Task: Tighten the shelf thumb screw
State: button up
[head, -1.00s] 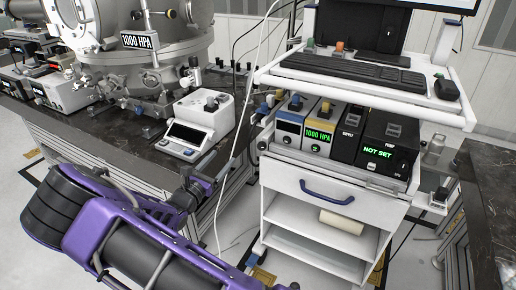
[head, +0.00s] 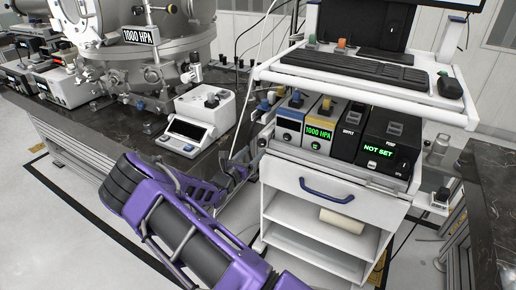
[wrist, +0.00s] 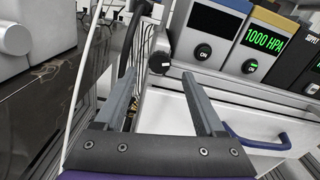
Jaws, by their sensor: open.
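A dark round knob (wrist: 160,62), which looks like the shelf thumb screw, sits at the left end of the cart's instrument shelf. In the head view the small dark knob (head: 262,143) shows at the shelf's left front corner. My gripper (wrist: 158,76) is open and empty, with its two fingers spread to the left and right. In the wrist view the knob appears between and just beyond the fingertips; I see no contact. In the head view my gripper (head: 247,160) is close to that corner, and its fingers are hard to make out.
The white cart (head: 285,215) has a drawer with a blue handle (head: 326,190). Instruments, including a 1000 HPA display (head: 319,133), stand on the shelf. A hanging white cable (wrist: 88,90) passes left of the fingers. The dark bench (head: 150,135) is on the left.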

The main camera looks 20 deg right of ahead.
aim_at(260, 144)
jog(key=shift+x, duration=2.15)
jog(key=shift+c, duration=0.4)
grip_shut()
